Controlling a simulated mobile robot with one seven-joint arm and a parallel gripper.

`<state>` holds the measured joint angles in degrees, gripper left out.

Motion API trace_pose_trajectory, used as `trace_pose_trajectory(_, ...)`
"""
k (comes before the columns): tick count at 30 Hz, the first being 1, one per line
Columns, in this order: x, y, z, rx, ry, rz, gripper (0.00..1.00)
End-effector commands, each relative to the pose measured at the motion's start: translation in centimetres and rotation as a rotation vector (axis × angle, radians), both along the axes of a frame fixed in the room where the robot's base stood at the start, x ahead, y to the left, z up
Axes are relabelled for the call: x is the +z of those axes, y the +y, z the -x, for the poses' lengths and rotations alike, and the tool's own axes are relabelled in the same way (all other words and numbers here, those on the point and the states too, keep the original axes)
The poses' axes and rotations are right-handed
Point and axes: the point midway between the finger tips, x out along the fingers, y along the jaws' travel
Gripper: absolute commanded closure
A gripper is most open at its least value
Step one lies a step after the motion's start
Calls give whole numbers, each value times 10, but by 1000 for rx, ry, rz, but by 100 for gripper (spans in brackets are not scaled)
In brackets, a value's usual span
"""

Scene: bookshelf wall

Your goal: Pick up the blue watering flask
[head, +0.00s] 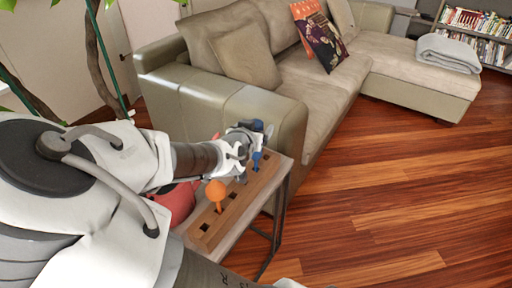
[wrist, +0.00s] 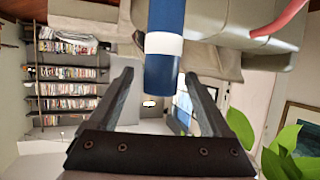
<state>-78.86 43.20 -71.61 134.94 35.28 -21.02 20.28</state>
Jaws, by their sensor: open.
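In the wrist view a blue cylinder with a white band (wrist: 163,45), which looks like the blue watering flask, comes down from the top edge. Its lower end shows between the two fingers of my gripper (wrist: 158,76), with gaps on both sides. My gripper is open and not closed on it; how deep it sits between the fingers I cannot tell. In the head view my gripper (head: 250,134) is above the far end of a side table. A small blue piece (head: 258,125) shows at its tip, partly hidden, and another blue piece (head: 256,158) stands just below.
A wooden rack with square holes (head: 205,229) lies on the side table. An orange round-topped thing (head: 216,193) stands in it, and a red thing (head: 178,203) is beside it. The sofa (head: 215,101) is close behind. Leaves (wrist: 285,150) show in the wrist view. Floor at right is clear.

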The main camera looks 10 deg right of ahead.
Motion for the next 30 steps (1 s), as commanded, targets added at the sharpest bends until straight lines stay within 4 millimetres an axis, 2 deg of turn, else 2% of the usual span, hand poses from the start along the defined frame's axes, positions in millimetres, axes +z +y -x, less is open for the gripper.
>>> trace_pose_trajectory(1,-9,-2,-4,-1,-1,-2,18)
trace_pose_trajectory(6,-16,-8,-16,-1,-1,-2,18)
trace_pose_trajectory(13,-18,-14,-28,0,0,-1,18)
trace_pose_trajectory(22,-17,-15,-29,1,2,-1,18)
trace_pose_trajectory(23,-17,-15,-29,1,2,-1,21)
trace_pose_trajectory(30,-17,-14,-29,1,2,-1,64)
